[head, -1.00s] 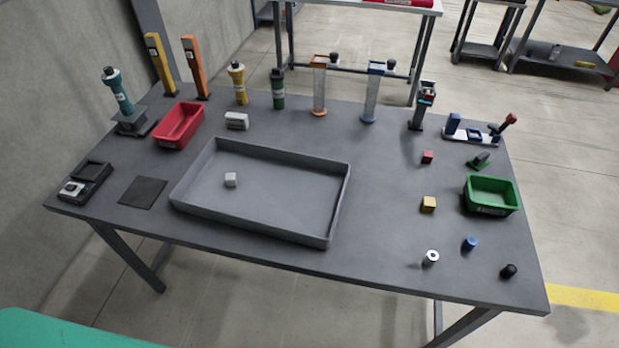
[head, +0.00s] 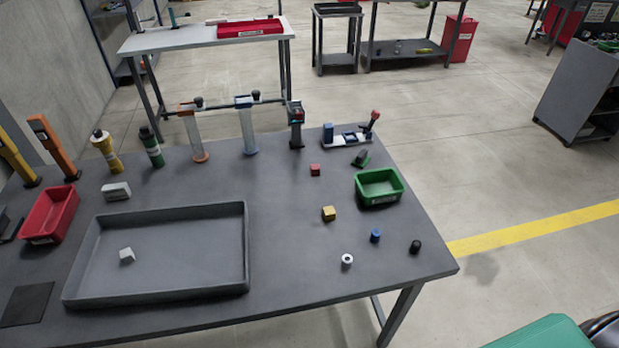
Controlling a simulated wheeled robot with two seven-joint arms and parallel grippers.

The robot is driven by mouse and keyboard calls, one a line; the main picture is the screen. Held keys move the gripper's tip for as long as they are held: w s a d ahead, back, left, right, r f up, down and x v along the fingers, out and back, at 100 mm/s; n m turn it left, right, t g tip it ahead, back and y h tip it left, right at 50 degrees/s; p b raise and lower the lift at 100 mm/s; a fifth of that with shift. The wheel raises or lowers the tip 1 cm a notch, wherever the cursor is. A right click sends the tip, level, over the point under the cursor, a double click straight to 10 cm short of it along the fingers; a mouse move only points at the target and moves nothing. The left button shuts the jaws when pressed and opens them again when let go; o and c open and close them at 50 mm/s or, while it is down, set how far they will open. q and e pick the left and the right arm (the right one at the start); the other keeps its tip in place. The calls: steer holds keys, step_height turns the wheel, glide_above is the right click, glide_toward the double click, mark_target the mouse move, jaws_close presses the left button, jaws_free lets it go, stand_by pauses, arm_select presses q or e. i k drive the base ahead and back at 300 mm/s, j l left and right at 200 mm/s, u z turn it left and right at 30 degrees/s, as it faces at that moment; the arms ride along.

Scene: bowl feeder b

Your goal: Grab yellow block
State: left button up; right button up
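The yellow block (head: 329,213) is a small cube resting on the dark grey table (head: 300,275), right of the large grey tray. Nothing touches it. A red cube (head: 315,169) lies behind it and a blue cylinder (head: 375,235) lies to its front right. Neither of my grippers shows in the head view, so their state and distance from the block are hidden.
A green bin (head: 379,187) stands right of the block. A white ring-like piece (head: 347,260) and a black piece (head: 415,246) lie near the front right edge. The grey tray (head: 160,298) holds a white block (head: 127,256). Tall dispensers line the back.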

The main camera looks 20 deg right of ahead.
mark_target(329, 214)
steer(key=l+u, duration=0.2)
steer(key=l, duration=1.1)
